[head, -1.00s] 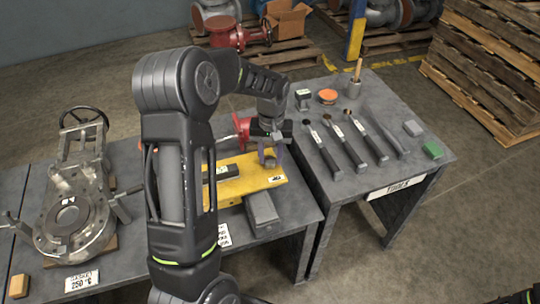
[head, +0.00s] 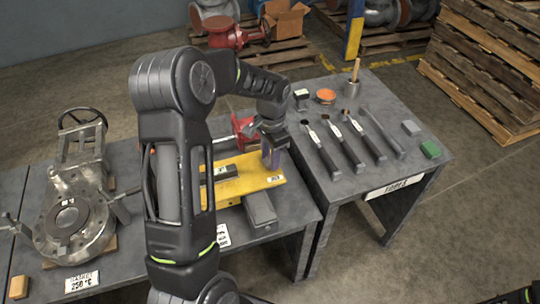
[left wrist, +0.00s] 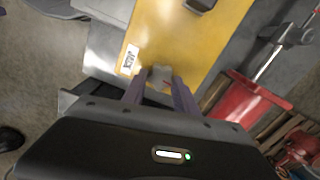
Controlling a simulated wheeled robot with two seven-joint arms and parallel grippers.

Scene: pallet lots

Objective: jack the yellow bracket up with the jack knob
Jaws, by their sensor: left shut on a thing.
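The yellow bracket (head: 250,184) lies across the workbench, with a dark block on it and a white label near its right end. It also fills the top of the left wrist view (left wrist: 185,35), where the label reads JACK. My left gripper (head: 271,163) points down at the bracket's right end. In the left wrist view its purple fingers (left wrist: 160,88) are shut on the small grey jack knob (left wrist: 161,73) beside the label. The fingers hide most of the knob in the head view. My right gripper is out of view.
A grey block (head: 260,209) sits at the bracket's front edge. A red valve part (head: 242,128) stands behind it. A metal valve body (head: 72,215) is at left. The right table (head: 345,195) holds several brushes and tools.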

